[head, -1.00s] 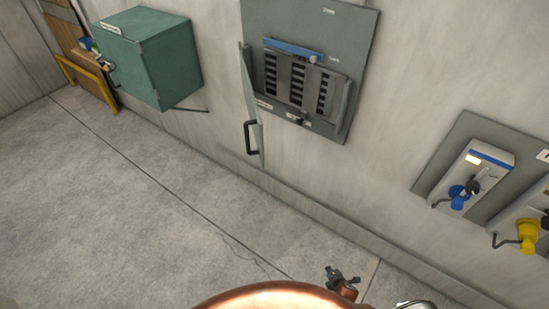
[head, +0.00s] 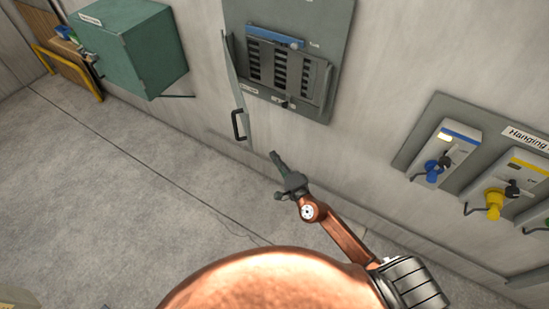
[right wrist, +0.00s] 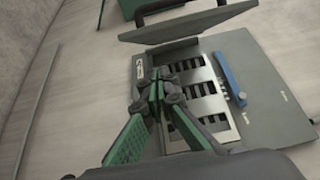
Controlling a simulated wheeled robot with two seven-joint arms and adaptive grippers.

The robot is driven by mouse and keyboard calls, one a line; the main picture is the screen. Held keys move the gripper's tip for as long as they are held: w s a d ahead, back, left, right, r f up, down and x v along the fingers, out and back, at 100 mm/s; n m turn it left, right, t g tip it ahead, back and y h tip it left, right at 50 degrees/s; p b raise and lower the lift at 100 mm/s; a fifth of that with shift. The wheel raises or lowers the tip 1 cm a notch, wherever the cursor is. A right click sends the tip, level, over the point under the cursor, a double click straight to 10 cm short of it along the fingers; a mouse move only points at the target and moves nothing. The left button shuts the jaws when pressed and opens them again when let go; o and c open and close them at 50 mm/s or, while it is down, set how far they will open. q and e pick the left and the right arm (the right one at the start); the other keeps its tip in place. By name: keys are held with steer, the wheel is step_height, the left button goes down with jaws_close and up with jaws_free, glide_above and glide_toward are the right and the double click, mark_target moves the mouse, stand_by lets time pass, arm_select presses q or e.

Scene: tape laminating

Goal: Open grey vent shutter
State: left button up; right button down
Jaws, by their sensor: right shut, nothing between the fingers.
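The grey vent panel (head: 335,30) is on the wall at top centre, with dark slotted vents (head: 281,68) in a grey frame. Its hinged grey door (head: 236,85) stands swung out at the left, with a black handle (head: 239,125). A blue strip (head: 273,36) runs along the top of the vents. My right gripper (head: 279,160) is shut and empty, below and apart from the panel. In the right wrist view its closed fingers (right wrist: 157,88) overlap the vents (right wrist: 197,88), with the door (right wrist: 190,25) beyond. My left gripper is out of view.
A green wall box (head: 135,50) hangs at upper left, beside a yellow rail (head: 85,85). At right, a grey board (head: 415,140) carries units with a blue knob (head: 432,170) and a yellow knob (head: 494,200). The concrete floor at left is clear.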

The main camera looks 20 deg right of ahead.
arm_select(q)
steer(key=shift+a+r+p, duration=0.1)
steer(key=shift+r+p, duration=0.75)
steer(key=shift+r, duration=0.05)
arm_select(e)
steer(key=w+a, duration=0.5)
steer(key=w, duration=0.2)
steer(key=shift+a, duration=0.1)
